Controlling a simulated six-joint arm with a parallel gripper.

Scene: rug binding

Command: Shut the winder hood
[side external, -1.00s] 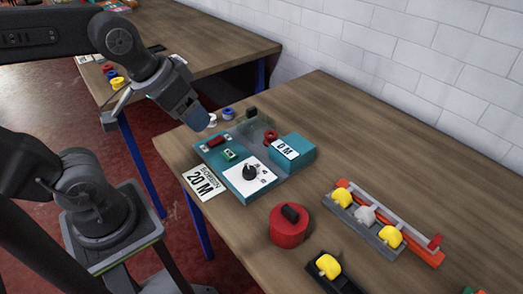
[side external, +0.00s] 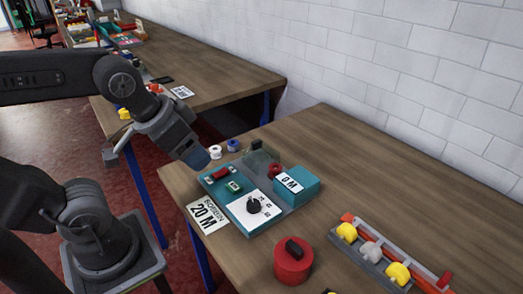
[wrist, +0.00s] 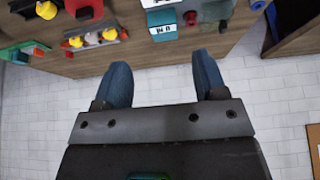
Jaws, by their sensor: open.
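The teal winder (side external: 236,204) sits on the wooden table, with a white dial plate, a black knob (side external: 254,205) and a box labelled 0 M (side external: 290,185). Its clear hood (side external: 258,163) shows at the winder's back, a black tab (side external: 257,144) at its top; it appears raised, but its exact angle is hard to tell. My gripper (side external: 198,160) is above and left of the winder, apart from the hood. In the wrist view my gripper (wrist: 162,72) has its two blue fingers wide apart with nothing between them. Part of the winder (wrist: 163,30) shows beyond them.
A red spool (side external: 274,170) is beside the hood. White (side external: 215,152) and blue (side external: 233,145) spools stand behind the winder. A red canister (side external: 293,262) and a rack (side external: 370,255) with yellow and white pieces are in front. A 20 M card (side external: 206,214) lies left. A white brick wall (side external: 420,80) backs the table.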

